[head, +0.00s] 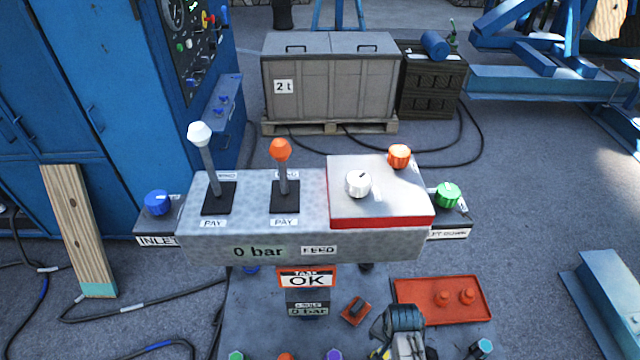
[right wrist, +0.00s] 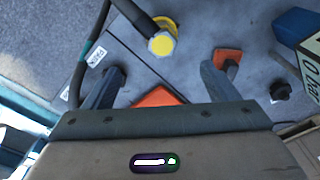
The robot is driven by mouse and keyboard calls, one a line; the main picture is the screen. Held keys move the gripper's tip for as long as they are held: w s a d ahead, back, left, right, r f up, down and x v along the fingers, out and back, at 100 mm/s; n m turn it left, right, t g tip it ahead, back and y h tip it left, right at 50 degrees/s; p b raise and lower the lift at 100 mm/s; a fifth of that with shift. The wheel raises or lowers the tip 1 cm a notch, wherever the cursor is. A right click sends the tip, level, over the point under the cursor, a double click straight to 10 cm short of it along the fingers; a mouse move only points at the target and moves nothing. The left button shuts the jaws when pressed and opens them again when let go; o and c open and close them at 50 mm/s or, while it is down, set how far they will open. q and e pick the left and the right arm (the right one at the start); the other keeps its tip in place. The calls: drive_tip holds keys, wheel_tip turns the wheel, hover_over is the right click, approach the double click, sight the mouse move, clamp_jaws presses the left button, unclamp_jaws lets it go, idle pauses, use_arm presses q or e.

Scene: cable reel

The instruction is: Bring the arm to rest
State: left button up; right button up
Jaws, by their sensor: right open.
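My right gripper (head: 403,343) is low in the head view, over the lower bench deck in front of the control console (head: 290,247). In the right wrist view my right gripper (right wrist: 160,72) has its two fingers wide apart with nothing held between them. An orange piece (right wrist: 160,97) shows below and between the fingers, partly hidden by the gripper body. A yellow-capped fitting (right wrist: 162,42) on a dark hose lies beyond the fingertips. My left gripper is not in view.
The console carries a white-knobbed lever (head: 200,135), an orange-knobbed lever (head: 281,152) and a red-edged box (head: 380,215). A red tray (head: 408,313) with two orange caps lies beside my right gripper. An orange block with a dark top (head: 355,311) lies left of it. Hoses cross the floor.

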drive_tip(key=s+d+r+n+t, duration=0.2)
drive_tip(key=s+d+r+n, duration=0.25)
drive_tip(key=s+r, duration=0.4)
drive_tip(key=s+d+r+n+t, duration=0.1)
drive_tip(key=s+d+r+n, duration=0.35)
drive_tip(key=r, duration=0.65)
wheel_tip(320, 180, down, 35)
drive_tip(key=d+m+g+b, duration=0.1)
drive_tip(key=d+b, duration=0.2)
drive_tip(key=b, duration=0.4)
use_arm(q)
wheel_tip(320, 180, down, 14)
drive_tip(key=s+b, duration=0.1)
drive_tip(key=b, duration=0.6)
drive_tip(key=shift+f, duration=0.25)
use_arm(e)
drive_tip(key=s+f, duration=0.6)
drive_tip(key=f, duration=0.3)
drive_tip(key=s+f+g, duration=0.1)
drive_tip(key=s+f, duration=0.5)
drive_tip(key=f, duration=0.4)
drive_tip(key=s+d+f, duration=0.1)
drive_tip(key=s+f, duration=0.5)
drive_tip(key=f, duration=0.3)
drive_tip(key=shift+s+f+g, duration=0.2)
drive_tip(key=shift+s+g, duration=0.1)
drive_tip(key=shift+s, duration=0.05)
